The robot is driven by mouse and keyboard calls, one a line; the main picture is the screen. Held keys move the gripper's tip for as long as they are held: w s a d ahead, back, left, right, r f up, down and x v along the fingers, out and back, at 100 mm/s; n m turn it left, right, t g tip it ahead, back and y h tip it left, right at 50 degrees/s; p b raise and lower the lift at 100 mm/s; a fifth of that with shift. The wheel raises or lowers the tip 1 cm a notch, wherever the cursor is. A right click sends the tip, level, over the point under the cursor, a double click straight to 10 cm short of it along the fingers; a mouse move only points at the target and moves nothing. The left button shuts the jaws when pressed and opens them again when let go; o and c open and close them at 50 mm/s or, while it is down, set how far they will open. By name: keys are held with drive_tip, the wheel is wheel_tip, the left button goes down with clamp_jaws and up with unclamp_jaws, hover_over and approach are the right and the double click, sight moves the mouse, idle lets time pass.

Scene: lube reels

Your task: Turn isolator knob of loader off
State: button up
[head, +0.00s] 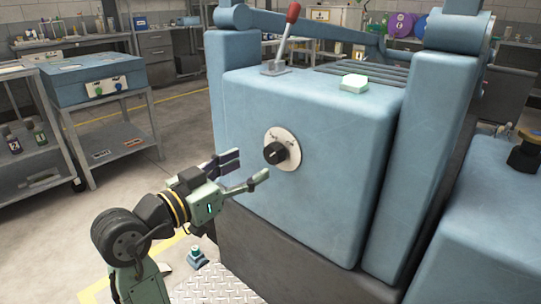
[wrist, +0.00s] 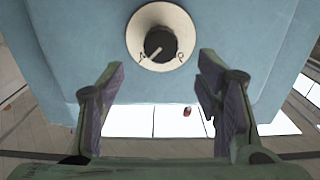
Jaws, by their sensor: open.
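The isolator knob (head: 275,153) is black and sits on a round cream dial plate on the front face of the blue loader (head: 330,190). In the wrist view the knob (wrist: 160,44) is at the top centre, with its pale pointer line toward the lower left. Small marks show on the plate (wrist: 160,13) at both lower sides; I cannot read them surely. My gripper (head: 252,168) is open and empty, just in front of the loader face and near the knob. In the wrist view its two fingers (wrist: 160,82) are spread wide below the knob, apart from it.
A red-handled lever (head: 287,35) and a pale green block (head: 354,83) are on top of the loader. A blue box with knobs (head: 95,80) stands on a bench at left. Another blue machine part (head: 480,220) is at right. Open floor lies left of the loader.

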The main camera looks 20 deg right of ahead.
sight(270, 154)
drive_tip(key=x, duration=0.8)
drive_tip(key=shift+w+d+r+p, duration=0.1)
drive_tip(key=shift+w+p, duration=0.05)
drive_tip(key=shift+p, duration=0.25)
drive_tip(key=shift+c, duration=0.6)
drive_tip(key=c, duration=1)
drive_tip(key=shift+c, duration=0.2)
